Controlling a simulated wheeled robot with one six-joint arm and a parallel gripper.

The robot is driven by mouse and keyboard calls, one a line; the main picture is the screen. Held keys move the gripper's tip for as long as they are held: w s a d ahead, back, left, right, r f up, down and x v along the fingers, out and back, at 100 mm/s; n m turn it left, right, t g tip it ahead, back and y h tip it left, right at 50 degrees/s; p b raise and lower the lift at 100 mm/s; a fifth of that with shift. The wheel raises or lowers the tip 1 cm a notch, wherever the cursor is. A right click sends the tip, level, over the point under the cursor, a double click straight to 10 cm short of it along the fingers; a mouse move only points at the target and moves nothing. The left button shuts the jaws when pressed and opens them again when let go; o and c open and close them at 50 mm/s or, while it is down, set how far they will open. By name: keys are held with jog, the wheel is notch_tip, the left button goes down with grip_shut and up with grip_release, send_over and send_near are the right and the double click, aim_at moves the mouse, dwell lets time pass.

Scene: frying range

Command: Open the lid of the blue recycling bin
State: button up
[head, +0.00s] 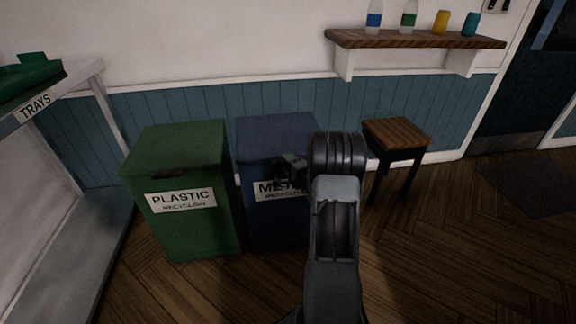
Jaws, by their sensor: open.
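The blue recycling bin (263,221) stands against the wall in the middle of the head view, with a white label that reads in part "MET". Its blue lid (268,133) is flat and looks closed. My gripper (284,172) is at the bin's upper front, around the lid's front edge and just above the label. It is open and I see nothing held in it. My arm hides the right part of the bin's front and label. I cannot tell whether the gripper touches the lid.
A green bin (190,235) labelled "PLASTIC RECYCLING" stands close on the left. A wooden stool (398,133) stands to the right. A wall shelf (420,40) holds bottles and cans. A tray rack (75,235) is at far left. The floor (445,260) at right is clear.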

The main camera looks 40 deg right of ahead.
jog(key=shift+w, duration=0.15)
jog(key=shift+c, duration=0.4)
grip_shut()
